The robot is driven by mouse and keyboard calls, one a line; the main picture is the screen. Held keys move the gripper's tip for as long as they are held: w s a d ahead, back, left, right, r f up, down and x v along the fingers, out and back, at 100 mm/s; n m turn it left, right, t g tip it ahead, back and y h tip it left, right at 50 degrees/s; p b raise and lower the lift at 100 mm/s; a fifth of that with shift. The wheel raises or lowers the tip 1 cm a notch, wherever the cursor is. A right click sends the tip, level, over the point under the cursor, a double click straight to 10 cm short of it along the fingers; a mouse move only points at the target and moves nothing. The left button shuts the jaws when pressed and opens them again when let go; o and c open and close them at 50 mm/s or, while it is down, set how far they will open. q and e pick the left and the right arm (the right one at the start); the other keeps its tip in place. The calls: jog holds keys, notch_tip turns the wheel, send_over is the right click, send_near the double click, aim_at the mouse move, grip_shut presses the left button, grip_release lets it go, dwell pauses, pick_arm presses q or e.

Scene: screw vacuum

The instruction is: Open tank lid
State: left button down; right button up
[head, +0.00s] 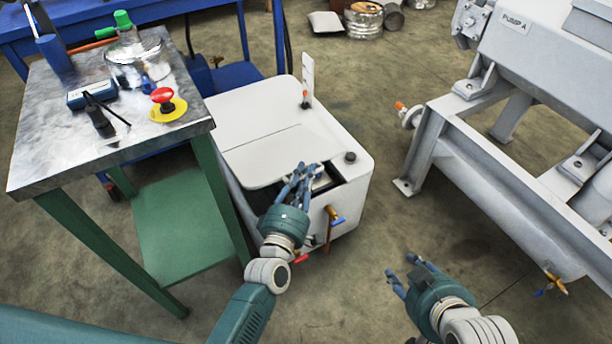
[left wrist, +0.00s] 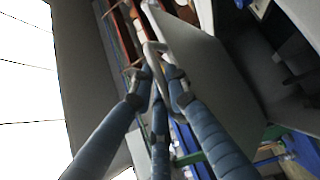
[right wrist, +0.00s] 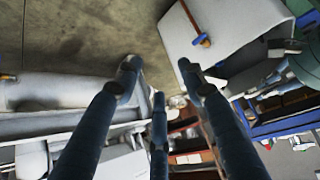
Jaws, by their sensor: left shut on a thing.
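The white tank (head: 345,215) stands on the floor in the middle of the head view. Its lid (head: 265,160) is the white panel on top, with a dark gap showing at the front right edge. My left gripper (head: 303,172) is at that edge. In the left wrist view its fingers (left wrist: 160,72) are closed around a grey handle (left wrist: 153,48) beside the lid panel (left wrist: 190,60). The fingers hide part of the lid edge in the head view. My right gripper (head: 402,276) is open and empty, apart from the tank, low over the floor to its right.
A metal-topped workbench (head: 40,150) with green legs stands close on the left, carrying a red button (head: 162,95) and tools. A large grey pump machine (head: 500,185) stands on the right. A brass valve (head: 331,213) sticks out of the tank's front. Bare floor lies between tank and machine.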

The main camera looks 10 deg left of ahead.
jog(key=shift+s+d+f+g+h+p, duration=0.75)
jog(key=shift+s+d+g+p, duration=1.25)
jog(key=shift+s, duration=2.85)
pick_arm(q)
jog(key=shift+w+a+r+p, duration=0.15)
jog(key=shift+w+a+r, duration=0.3)
jog(key=shift+r, duration=0.6)
jog(key=shift+w+a+r+p, duration=0.1)
jog(key=shift+w+a+r, duration=0.3)
jog(key=shift+r, duration=0.6)
jog(key=shift+w+a+r+p, duration=0.15)
jog(key=shift+w+a+r, duration=0.3)
jog(key=shift+r, duration=0.6)
pick_arm(e)
notch_tip(320, 180, down, 6)
jog(key=w+a, duration=0.1)
jog(key=shift+a+g, duration=0.15)
jog(key=shift+g, duration=0.25)
pick_arm(q)
jog(key=shift+w+d, duration=0.1)
jog(key=shift+d, duration=0.05)
pick_arm(e)
jog(key=shift+w+f+y, duration=0.1)
jog(key=shift+y, duration=0.15)
pick_arm(q)
jog(key=c, duration=1.7)
grip_release()
jog(key=shift+o, duration=0.2)
jog(key=shift+f, duration=0.1)
